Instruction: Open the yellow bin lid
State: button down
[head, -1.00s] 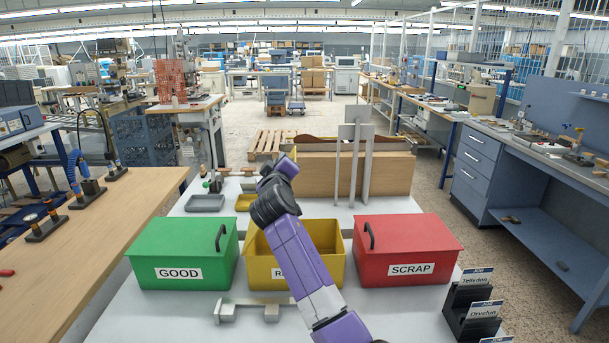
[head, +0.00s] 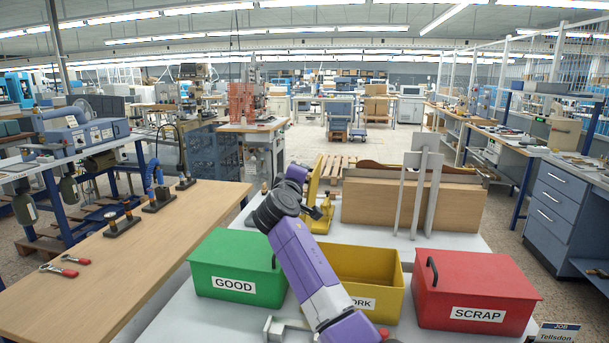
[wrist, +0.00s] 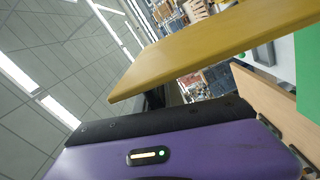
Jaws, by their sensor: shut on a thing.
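The yellow bin (head: 386,300) stands between the green and red bins, its front label partly covered by my arm. Its top is open and part of the inside shows. The yellow bin lid (head: 316,180) stands steeply raised behind the bin, seen nearly edge-on. In the wrist view the lid (wrist: 215,45) is a broad yellow panel across the upper middle. My gripper (head: 318,210) is at the lid, shut on it; its fingertips and the lid's handle are largely hidden.
The closed green GOOD bin (head: 235,288) is left and the closed red SCRAP bin (head: 475,310) is right. A wooden box with grey upright plates (head: 420,195) stands behind. A wooden bench (head: 110,270) with tools runs along the left.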

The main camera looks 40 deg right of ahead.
jog(key=shift+f, duration=0.35)
jog(key=c, duration=1.5)
grip_release()
jog(key=shift+r, duration=0.15)
jog(key=shift+a, duration=0.1)
jog(key=b+v, duration=0.1)
jog(key=v, duration=0.6)
jog(key=shift+s+a, duration=0.2)
jog(key=shift+s, duration=0.05)
